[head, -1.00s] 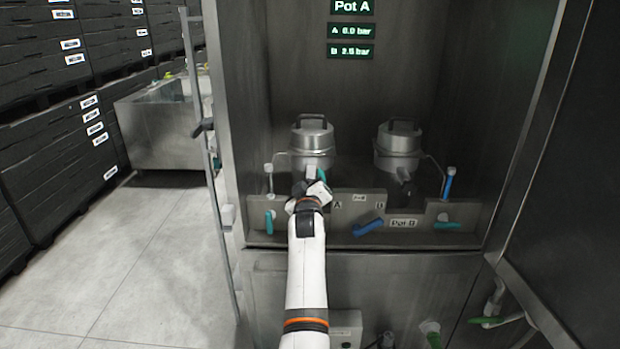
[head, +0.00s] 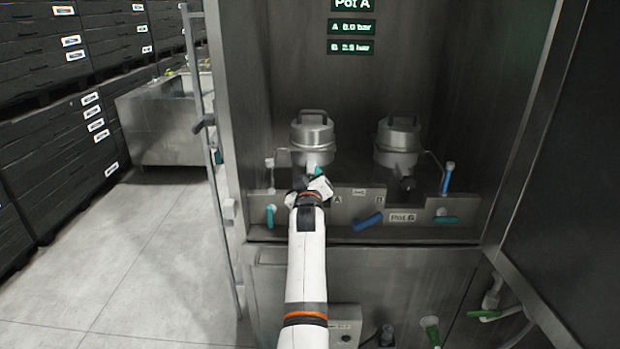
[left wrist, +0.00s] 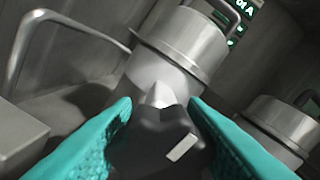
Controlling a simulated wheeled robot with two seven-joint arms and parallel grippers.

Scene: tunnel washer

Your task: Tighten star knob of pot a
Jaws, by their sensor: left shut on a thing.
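Pot A (head: 312,134) is the left of two steel pots with handled lids inside the cabinet. It also shows in the left wrist view (left wrist: 185,45). Its dark star knob (left wrist: 160,138), with a pale mark on it, sits low on the front of the pot. My left gripper (head: 316,174) is at the front of pot A. Its teal fingers show in the left wrist view (left wrist: 158,135), one on each side of the knob, shut on it. In the head view the gripper hides the knob. My right gripper is not in view.
The second pot (head: 397,142) stands to the right with its own dark knob (head: 407,184). An open door (head: 575,170) stands at the right. The floor at left is clear.

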